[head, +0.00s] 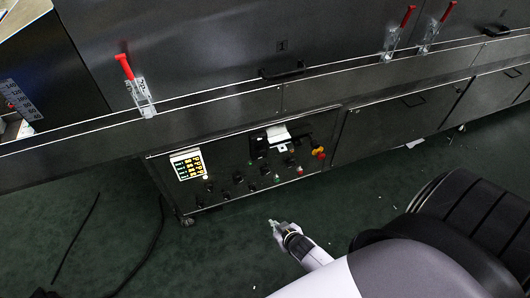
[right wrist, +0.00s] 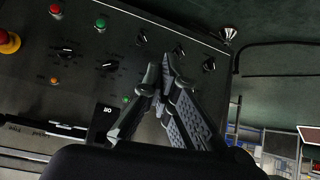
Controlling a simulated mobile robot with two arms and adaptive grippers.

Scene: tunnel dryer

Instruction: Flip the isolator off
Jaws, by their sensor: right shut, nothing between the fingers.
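The control panel (head: 225,180) is a dark plate on the low front of the machine. A black unit with a white label (head: 258,154) sits at its upper middle. In the right wrist view a black plate marked "ON" (right wrist: 107,110), seen upside down, is partly behind my fingers. It may be the isolator; I cannot tell its lever position. My right gripper (head: 273,223) is below and in front of the panel, apart from it in the head view. In the wrist view its fingers (right wrist: 164,70) are shut and empty, overlapping the panel. My left gripper is out of view.
A red and yellow button (head: 319,153) is at the panel's right; it also shows in the wrist view (right wrist: 9,42). Black knobs (right wrist: 109,65) and a green button (right wrist: 101,22) are nearby. Green floor is open in front; a dark cable lies left.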

